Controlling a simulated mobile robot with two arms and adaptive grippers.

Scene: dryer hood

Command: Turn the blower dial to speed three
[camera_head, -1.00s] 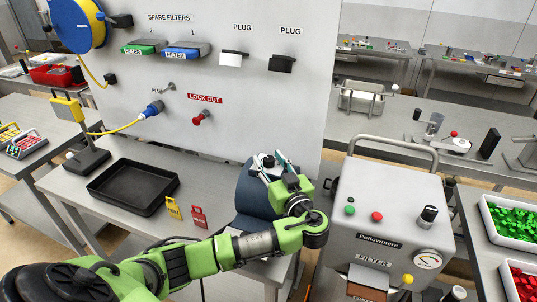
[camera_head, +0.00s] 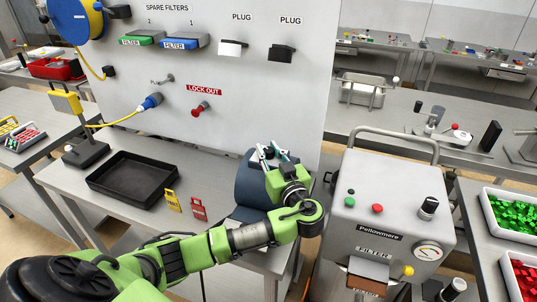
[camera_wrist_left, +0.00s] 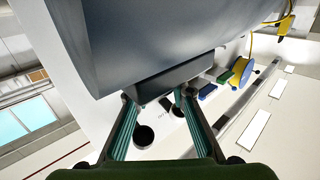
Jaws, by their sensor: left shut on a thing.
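A grey machine marked Pellowmere (camera_head: 355,205) stands right of my left arm, with a black dial knob (camera_head: 428,207) on its top right. The knob's setting is too small to read. My left gripper (camera_head: 273,153) is at a dark blue-grey rounded body (camera_head: 251,184) on the table, apart from the dial. In the left wrist view, its fingers (camera_wrist_left: 160,98) are shut on a dark grey block (camera_wrist_left: 172,78) at the edge of this large body (camera_wrist_left: 170,35). The arm hides part of the body. My right gripper is out of view.
The machine also has a green button (camera_head: 350,191), a red button (camera_head: 377,208), a gauge (camera_head: 428,252) and a carrying handle (camera_head: 385,133). A black tray (camera_head: 132,180) lies at left. The wall panel (camera_head: 250,100) rises behind.

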